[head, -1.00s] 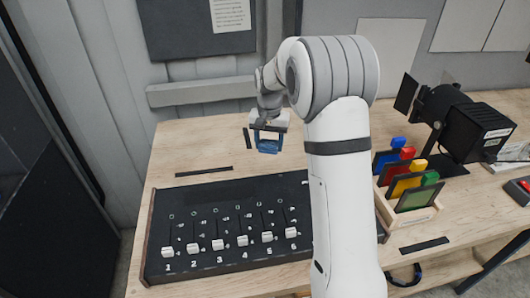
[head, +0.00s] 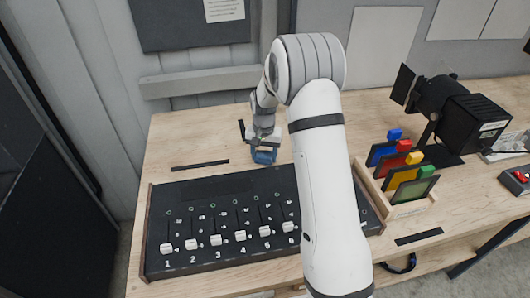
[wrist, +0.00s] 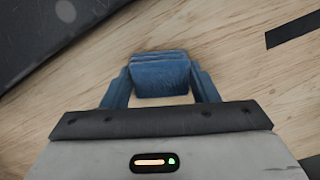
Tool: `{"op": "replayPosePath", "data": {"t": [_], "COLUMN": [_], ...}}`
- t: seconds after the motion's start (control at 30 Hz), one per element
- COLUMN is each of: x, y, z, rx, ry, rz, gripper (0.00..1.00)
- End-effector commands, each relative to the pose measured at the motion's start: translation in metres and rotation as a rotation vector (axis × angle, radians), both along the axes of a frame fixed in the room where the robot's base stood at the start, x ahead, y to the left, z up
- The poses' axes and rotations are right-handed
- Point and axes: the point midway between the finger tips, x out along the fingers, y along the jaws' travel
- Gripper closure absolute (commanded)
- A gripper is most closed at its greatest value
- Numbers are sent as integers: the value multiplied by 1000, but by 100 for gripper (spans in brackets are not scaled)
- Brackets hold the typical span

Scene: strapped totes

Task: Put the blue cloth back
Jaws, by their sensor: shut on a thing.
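The blue cloth (wrist: 160,76) is a folded pad between the two blue fingers of my gripper (wrist: 160,85) in the wrist view. My gripper is shut on it. In the head view my gripper (head: 264,148) points down and holds the cloth (head: 264,157) low over the wooden table, just behind the fader console. I cannot tell whether the cloth touches the table.
The black fader console (head: 190,188) with several white sliders lies in front of my gripper. A wooden rack (head: 408,212) of coloured filter frames and a black spotlight (head: 470,118) stand to the right. Black tape strips (head: 200,165) mark the table.

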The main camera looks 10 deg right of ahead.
Motion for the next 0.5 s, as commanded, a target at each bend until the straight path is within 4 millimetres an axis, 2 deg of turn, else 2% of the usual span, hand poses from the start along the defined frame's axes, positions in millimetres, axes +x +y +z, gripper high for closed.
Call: {"op": "replayPosePath", "data": {"t": [0.27,0.3,0.5], "x": [0,0,0], "y": [0,0,-1], "z": [-4,-2,-2], "rx": [0,1,0], "ry": [-1,-1,-1], "rz": [-1,-1,-1], "gripper": [64,44,27]}}
